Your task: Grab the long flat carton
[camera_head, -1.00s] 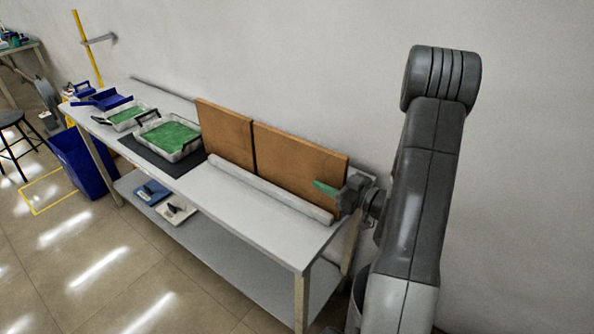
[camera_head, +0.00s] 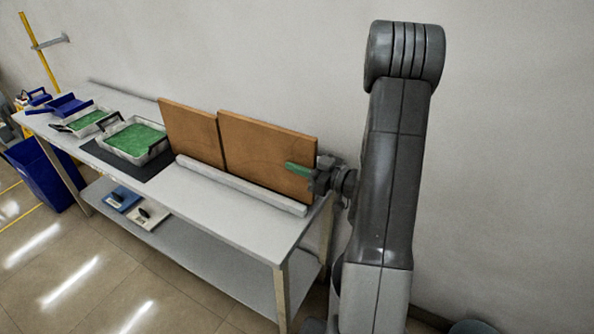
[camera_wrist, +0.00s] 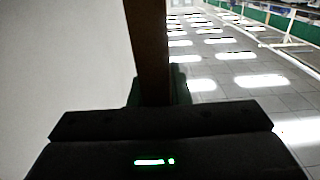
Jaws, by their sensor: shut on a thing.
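The long flat carton (camera_head: 265,152) is a brown panel standing on edge at the right end of the table, close to the wall. My gripper (camera_head: 299,169) is at its right end, with one green finger across the front face. In the wrist view the carton's narrow brown edge (camera_wrist: 147,50) runs down between the green fingertips (camera_wrist: 158,97), and the gripper is shut on it. The other finger is hidden behind the carton in the head view. The carton's lower edge is hidden behind a pale bar.
A second brown panel (camera_head: 190,132) stands just left of the carton. The pale long bar (camera_head: 240,187) lies in front of both on the table (camera_head: 215,215). Trays with green contents (camera_head: 136,138) stand further left. The wall is close behind.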

